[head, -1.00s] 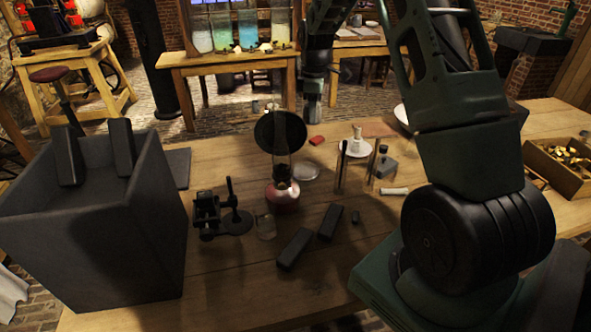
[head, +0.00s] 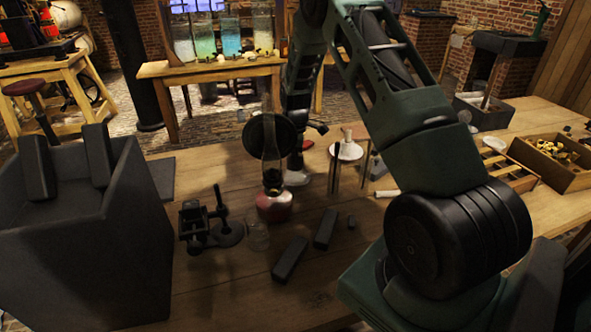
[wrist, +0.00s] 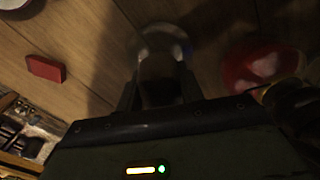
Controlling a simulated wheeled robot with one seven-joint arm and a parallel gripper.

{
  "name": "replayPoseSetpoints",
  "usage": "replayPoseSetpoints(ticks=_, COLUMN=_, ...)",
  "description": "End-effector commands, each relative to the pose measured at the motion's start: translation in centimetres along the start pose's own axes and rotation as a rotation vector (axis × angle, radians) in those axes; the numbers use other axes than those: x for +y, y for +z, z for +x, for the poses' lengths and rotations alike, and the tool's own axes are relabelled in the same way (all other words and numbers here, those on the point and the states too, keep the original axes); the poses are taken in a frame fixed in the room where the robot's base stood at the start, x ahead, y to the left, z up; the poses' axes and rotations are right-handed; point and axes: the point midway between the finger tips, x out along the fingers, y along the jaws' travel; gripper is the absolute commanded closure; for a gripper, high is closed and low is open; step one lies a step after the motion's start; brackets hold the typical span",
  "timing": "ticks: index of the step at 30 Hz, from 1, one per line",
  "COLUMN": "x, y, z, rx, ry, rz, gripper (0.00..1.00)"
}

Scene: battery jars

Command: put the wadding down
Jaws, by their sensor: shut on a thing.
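My gripper (wrist: 160,92) is shut on a dim, grey-brown piece that I take to be the wadding (wrist: 160,68); it is dark and blurred in the wrist view. Beyond it a round, clear glass dish (wrist: 160,40) shows, partly hidden by the wadding and fingers. In the head view my gripper points down behind the red-based lamp (head: 274,205), close over the glass dish (head: 298,179). The wadding cannot be made out there. I cannot tell whether it touches the dish.
The lamp's red base (wrist: 262,65) is close right of my gripper in the wrist view. A red block (wrist: 46,68) lies to the left. In the head view, a stand (head: 212,226), dark bars (head: 290,259) and a big grey box (head: 85,250) occupy the table.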

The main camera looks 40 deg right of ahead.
Motion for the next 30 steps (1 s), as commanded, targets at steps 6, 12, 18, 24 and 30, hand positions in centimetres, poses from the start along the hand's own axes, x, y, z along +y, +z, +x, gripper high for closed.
replayPoseSetpoints(ticks=6, x=-0.1, y=0.0, z=1.9, rx=-0.001, ry=-0.002, rz=0.000, gripper=0.84)
replayPoseSetpoints(ticks=12, x=0.0, y=0.0, z=4.2, rx=0.000, ry=0.001, rz=0.001, gripper=0.84)
replayPoseSetpoints(ticks=18, x=0.0, y=-0.1, z=4.2, rx=0.001, ry=0.002, rz=0.000, gripper=0.84)
replayPoseSetpoints(ticks=24, x=0.0, y=-0.1, z=4.5, rx=0.001, ry=0.001, rz=0.001, gripper=0.54)
replayPoseSetpoints(ticks=30, x=0.0, y=-0.1, z=4.5, rx=0.001, ry=0.001, rz=0.001, gripper=0.54)
